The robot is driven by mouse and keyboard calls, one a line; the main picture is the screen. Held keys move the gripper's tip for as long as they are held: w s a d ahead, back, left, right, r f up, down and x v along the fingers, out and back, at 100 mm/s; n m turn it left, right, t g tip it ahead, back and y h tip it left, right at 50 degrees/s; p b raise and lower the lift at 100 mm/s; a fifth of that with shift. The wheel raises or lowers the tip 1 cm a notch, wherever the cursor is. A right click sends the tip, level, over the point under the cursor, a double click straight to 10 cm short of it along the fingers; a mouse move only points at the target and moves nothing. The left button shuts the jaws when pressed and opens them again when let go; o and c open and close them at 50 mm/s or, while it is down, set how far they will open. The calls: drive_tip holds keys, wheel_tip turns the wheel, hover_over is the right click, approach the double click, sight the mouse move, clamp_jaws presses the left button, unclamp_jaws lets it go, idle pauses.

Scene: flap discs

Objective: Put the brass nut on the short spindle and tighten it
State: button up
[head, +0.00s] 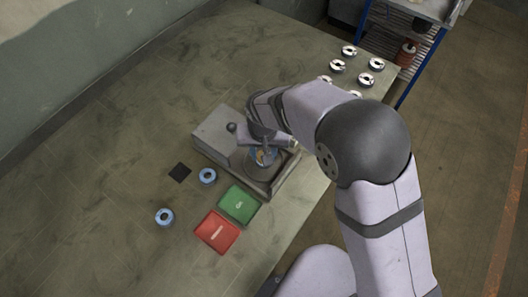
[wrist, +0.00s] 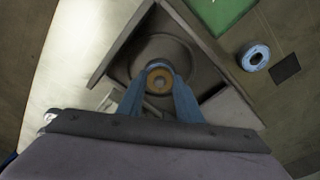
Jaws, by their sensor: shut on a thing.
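My gripper (wrist: 160,92) points down over the round well of the grey fixture (wrist: 115,65). Its two blue fingers are shut on the brass nut (wrist: 160,81), which shows as a tan ring with a dark centre. A blue-grey disc edge shows just behind the nut, in the well. The short spindle is hidden under the nut, and I cannot tell whether the nut is threaded on it. In the head view my gripper (head: 264,155) is at the fixture (head: 213,132), partly covered by my arm.
Two blue-rimmed discs (head: 207,176) (head: 165,217) lie on the bench left of the green tray (head: 239,204) and red tray (head: 217,232). A black square (head: 180,172) lies nearby. Several silver-and-black discs (head: 349,51) stand at the far end. The bench's left side is clear.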

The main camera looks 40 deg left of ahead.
drive_tip(key=m, duration=0.4)
drive_tip(key=shift+s+f+m+h+b, duration=0.15)
drive_tip(key=shift+m+h+b, duration=0.15)
drive_tip(key=shift+b, duration=0.05)
drive_tip(key=shift+m, duration=0.8)
drive_tip(key=m+b, duration=0.1)
drive_tip(key=m, duration=0.3)
drive_tip(key=shift+a+m+h, duration=0.1)
drive_tip(key=shift+m+h, duration=0.2)
drive_tip(key=shift+h, duration=0.1)
drive_tip(key=o, duration=1.2)
